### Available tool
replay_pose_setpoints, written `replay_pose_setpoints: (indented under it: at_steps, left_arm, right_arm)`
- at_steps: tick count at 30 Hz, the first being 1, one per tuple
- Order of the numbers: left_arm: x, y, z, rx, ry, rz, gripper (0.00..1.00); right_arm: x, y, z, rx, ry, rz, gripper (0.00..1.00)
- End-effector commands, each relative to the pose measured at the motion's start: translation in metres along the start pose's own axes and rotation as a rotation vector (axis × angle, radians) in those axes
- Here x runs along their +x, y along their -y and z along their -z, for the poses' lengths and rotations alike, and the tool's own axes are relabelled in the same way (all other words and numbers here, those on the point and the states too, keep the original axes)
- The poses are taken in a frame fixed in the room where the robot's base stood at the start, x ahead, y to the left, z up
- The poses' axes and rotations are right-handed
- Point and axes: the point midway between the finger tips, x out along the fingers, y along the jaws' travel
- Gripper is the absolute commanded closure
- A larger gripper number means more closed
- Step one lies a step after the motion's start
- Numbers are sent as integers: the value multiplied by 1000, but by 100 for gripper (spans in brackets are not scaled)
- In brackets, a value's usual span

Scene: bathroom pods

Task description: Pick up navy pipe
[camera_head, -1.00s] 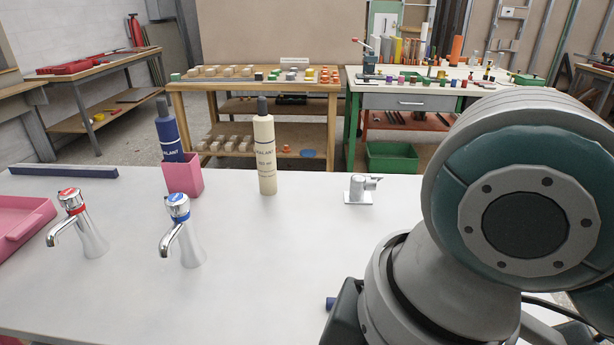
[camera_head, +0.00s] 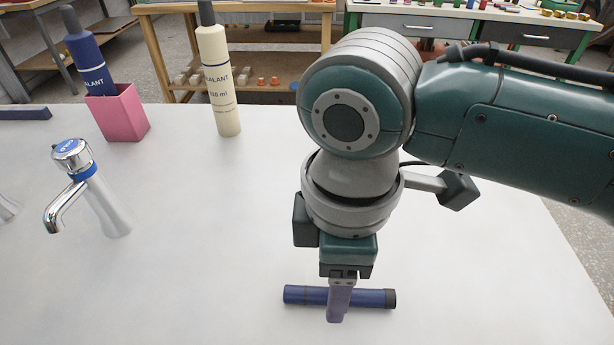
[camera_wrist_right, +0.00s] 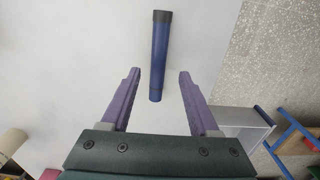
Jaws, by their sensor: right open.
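The navy pipe (camera_head: 372,298) lies flat on the white table (camera_head: 200,270), left to right in the head view, with a dark band at its right end. My right gripper (camera_head: 338,318) points down over the pipe's middle and hides part of it. In the right wrist view the pipe (camera_wrist_right: 160,55) runs away from me. Its near end lies between the lines of the open purple fingers of the gripper (camera_wrist_right: 159,72), and neither finger touches it there. How far the fingers are above the table is hard to tell. My left gripper is not in view.
A chrome tap with a blue top (camera_head: 85,180) stands at the left. A pink holder (camera_head: 118,113) with a navy sealant bottle (camera_head: 87,62) and a cream sealant bottle (camera_head: 219,85) stand farther back. The table is clear around the pipe.

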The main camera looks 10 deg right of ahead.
Motion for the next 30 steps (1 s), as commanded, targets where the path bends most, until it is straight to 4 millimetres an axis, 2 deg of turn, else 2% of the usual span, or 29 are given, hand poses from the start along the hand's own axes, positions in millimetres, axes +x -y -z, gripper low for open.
replay_pose_setpoints:
  at_steps: [1, 4, 13, 30]
  left_arm:
    - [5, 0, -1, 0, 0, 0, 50]
    - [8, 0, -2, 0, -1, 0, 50]
    - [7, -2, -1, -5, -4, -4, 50]
    - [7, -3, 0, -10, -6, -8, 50]
  right_arm:
    - [11, -2, 0, 0, 2, 1, 38]
    - [24, -1, 0, 0, 1, 1, 38]
    - [29, -2, 0, -1, -1, -1, 38]
    - [28, -2, 0, 0, -1, -1, 100]
